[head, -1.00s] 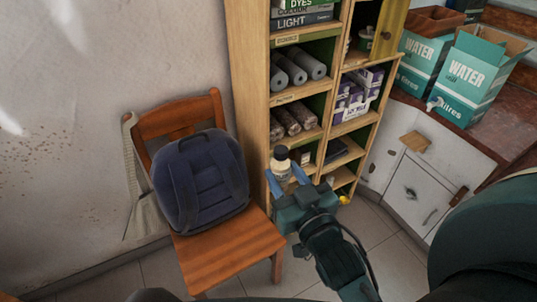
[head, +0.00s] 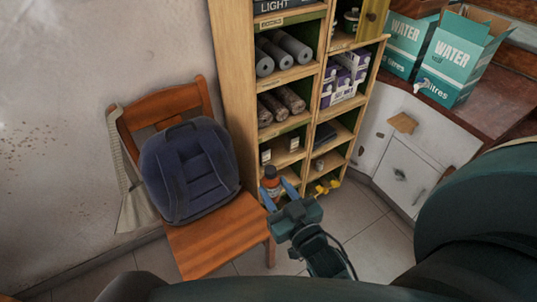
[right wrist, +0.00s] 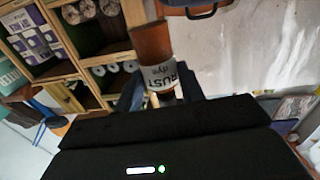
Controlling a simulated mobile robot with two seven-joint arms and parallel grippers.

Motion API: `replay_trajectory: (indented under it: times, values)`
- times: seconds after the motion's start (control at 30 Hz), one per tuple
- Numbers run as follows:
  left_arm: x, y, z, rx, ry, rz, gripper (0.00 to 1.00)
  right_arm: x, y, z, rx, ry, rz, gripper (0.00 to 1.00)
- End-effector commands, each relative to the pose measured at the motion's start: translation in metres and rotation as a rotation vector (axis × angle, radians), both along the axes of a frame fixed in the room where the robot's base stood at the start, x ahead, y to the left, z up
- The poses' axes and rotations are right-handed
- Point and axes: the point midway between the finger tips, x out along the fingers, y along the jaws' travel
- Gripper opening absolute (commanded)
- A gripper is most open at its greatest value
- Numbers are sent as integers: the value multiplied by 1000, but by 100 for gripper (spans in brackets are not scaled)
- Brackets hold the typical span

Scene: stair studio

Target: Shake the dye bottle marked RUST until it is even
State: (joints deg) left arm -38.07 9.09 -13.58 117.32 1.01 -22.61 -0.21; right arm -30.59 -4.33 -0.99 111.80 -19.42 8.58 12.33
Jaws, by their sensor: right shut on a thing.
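The dye bottle (head: 271,185) is small and rust-brown with a dark cap. It is in my right gripper (head: 281,193), in front of the shelf's lower part. In the right wrist view the bottle (right wrist: 153,44) has a brown body and a white label reading "RUST dye". My right gripper's fingers (right wrist: 158,95) are shut on it, partly hidden behind the dark wrist housing. The visible brown looks uniform; the label and fingers hide the rest. My left gripper is not in view.
A wooden shelf (head: 237,90) holds grey rolls, boxes and small jars. A wooden chair (head: 215,245) with a blue backpack (head: 188,170) stands left of my gripper. Teal water boxes (head: 462,62) stand on the counter at right. Tiled floor (head: 350,218) shows below the shelf.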

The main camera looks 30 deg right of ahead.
Motion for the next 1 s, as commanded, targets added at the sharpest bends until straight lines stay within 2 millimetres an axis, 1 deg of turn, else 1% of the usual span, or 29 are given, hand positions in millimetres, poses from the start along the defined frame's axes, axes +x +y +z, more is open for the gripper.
replay_trajectory:
  times: [0.03,0.07,0.1,0.2,0.23,0.27,0.3,0.4,0.43,0.47,0.5,0.53,0.57,0.6,0.67,0.7,0.73,0.77,0.8,0.83,0.87,0.9,0.97,1.0]
  values:
    - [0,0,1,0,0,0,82,1,10,8,57,-11,-25,12]
    - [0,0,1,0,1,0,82,1,10,23,55,-18,-24,12]
    - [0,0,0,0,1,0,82,1,10,48,54,-24,-23,12]
    - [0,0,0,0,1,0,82,1,10,102,56,-22,-23,12]
    - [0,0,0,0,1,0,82,1,10,108,57,-17,-24,12]
    - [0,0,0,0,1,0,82,1,9,109,57,-11,-26,12]
    - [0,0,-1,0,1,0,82,1,9,97,58,0,-29,12]
    - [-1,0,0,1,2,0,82,1,9,34,59,10,-31,12]
    - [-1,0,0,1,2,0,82,0,10,19,60,8,-31,12]
    - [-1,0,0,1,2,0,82,1,10,9,59,3,-29,12]
    - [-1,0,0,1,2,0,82,1,10,3,58,-3,-26,12]
    - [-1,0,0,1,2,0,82,1,10,3,58,-6,-26,12]
    - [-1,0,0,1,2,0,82,1,10,12,56,-12,-25,12]
    - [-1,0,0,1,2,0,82,1,10,35,55,-21,-24,12]
    - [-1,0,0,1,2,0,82,0,10,72,55,-24,-22,12]
    - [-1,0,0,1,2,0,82,0,10,93,56,-23,-22,12]
    - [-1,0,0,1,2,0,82,1,10,105,56,-21,-24,12]
    - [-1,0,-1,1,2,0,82,1,10,109,57,-15,-24,12]
    - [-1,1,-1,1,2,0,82,1,9,106,58,-7,-27,12]
    - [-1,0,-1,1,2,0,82,1,9,91,58,3,-29,12]
    - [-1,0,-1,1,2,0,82,0,9,70,59,11,-32,12]
    - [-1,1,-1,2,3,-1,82,0,9,45,60,12,-32,12]
    - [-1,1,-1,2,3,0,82,0,10,15,60,7,-30,12]
    - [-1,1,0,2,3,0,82,1,10,4,59,1,-28,12]
